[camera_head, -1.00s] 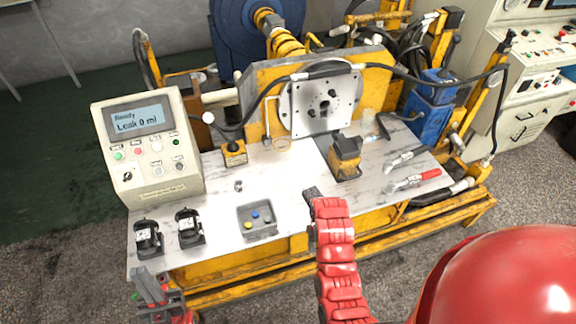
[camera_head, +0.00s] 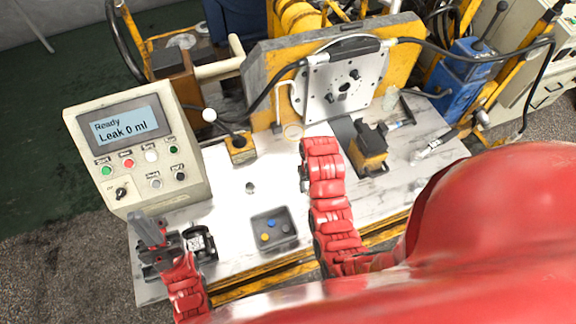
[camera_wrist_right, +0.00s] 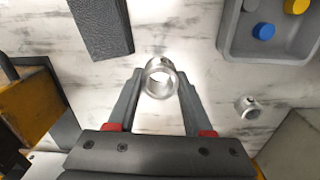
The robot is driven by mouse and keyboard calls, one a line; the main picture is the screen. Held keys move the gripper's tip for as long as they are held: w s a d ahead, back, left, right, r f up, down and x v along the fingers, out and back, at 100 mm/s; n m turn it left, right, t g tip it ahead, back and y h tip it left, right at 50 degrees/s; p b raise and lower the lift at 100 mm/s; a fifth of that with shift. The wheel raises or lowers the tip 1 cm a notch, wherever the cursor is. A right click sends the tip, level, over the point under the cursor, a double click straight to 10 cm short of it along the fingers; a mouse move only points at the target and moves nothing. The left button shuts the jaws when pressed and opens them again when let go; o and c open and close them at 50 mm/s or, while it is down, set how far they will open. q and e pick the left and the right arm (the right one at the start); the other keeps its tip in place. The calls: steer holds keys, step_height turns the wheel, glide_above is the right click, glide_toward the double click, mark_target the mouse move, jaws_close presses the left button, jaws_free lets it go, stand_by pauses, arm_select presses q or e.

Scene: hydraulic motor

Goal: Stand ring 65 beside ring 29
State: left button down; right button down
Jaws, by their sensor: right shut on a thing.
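My right gripper (camera_wrist_right: 160,88) is shut on a silver ring (camera_wrist_right: 160,80), held between its fingertips over the bench in the right wrist view. A second silver ring (camera_wrist_right: 248,107) rests on the white bench top to the right of the held one, apart from it. It also shows in the head view (camera_head: 250,188), left of my right arm. The ring numbers cannot be read. The held ring is hidden by my right arm in the head view. My left gripper (camera_head: 150,232) is at the lower left, over a black part; its opening is unclear.
A grey tray (camera_head: 290,242) with blue and yellow pieces lies near the standing ring. A control box (camera_head: 137,150) reads "Leak 0 ml". A black part (camera_head: 200,243) sits at the front left, and a yellow-black block (camera_head: 368,150) stands to the right.

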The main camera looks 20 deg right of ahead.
steer(key=w+a+b, duration=0.1)
steer(key=a, duration=0.1)
steer(key=w+a+b, duration=0.1)
steer(key=w+a, duration=0.1)
steer(key=w+a+f+b, duration=0.1)
steer(key=shift+w+a, duration=0.4)
steer(key=w+a+p, duration=0.1)
steer(key=w+a, duration=0.1)
steer(key=w+a+p, duration=0.1)
steer(key=w+a, duration=0.1)
steer(key=shift+w+a+p, duration=0.2)
steer(key=shift+a+p, duration=0.15)
steer(key=shift+a, duration=0.05)
steer(key=shift+w+a+f, duration=0.2)
steer(key=shift+w+a, duration=0.05)
steer(key=shift+s+f+p, duration=0.1)
steer(key=shift+f+p, duration=0.6)
steer(key=shift+f, duration=0.95)
steer(key=shift+f, duration=0.1)
